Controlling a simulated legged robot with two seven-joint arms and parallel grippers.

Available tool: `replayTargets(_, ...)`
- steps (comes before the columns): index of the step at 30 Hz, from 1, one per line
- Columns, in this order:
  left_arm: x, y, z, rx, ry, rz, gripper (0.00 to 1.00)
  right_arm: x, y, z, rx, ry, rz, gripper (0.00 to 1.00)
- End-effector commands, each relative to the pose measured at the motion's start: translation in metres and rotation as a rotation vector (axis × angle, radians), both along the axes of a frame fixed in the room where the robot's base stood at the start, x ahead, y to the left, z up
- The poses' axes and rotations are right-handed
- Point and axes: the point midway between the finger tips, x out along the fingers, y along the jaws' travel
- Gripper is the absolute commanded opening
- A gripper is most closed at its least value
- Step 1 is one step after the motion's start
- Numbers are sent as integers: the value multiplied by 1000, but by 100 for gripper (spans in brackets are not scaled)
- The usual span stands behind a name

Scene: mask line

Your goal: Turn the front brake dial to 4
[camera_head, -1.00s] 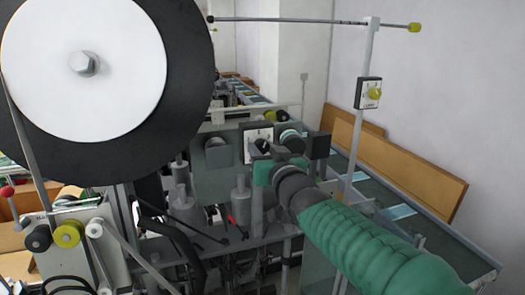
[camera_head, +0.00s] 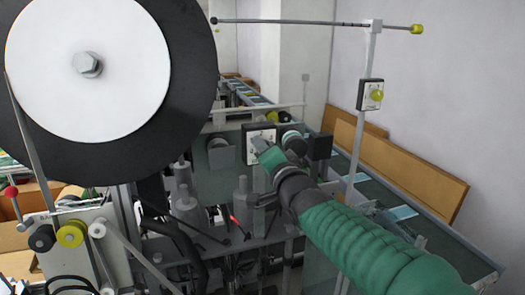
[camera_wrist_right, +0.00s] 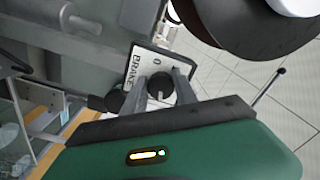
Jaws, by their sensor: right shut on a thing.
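The brake dial is a dark round knob (camera_wrist_right: 160,86) on a white plate marked "BRAKE" (camera_wrist_right: 140,68) in the right wrist view. A "0" shows at the plate's top; the other numbers are hidden or too small to read. In the head view, the dial's white plate (camera_head: 259,135) is on the machine in the middle, partly covered by my gripper. My right gripper (camera_wrist_right: 160,88) is shut on the knob, one finger on each side. It also shows in the head view (camera_head: 262,147), reaching in from the lower right. My left gripper is not in view.
A large black-and-white reel (camera_head: 88,70) fills the upper left. A grey post carries a box with a yellow knob (camera_head: 376,95) at right. Dark cylinders (camera_head: 292,141) sit close to the dial's right. A conveyor (camera_head: 400,212) runs along the wall.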

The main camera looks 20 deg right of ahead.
Motion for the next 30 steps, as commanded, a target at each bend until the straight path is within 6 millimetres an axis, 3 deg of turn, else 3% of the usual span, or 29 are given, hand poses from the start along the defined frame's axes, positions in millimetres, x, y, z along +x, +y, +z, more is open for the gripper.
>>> replayTargets(30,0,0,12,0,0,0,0,1,-2,-7,920,48,-12,0)
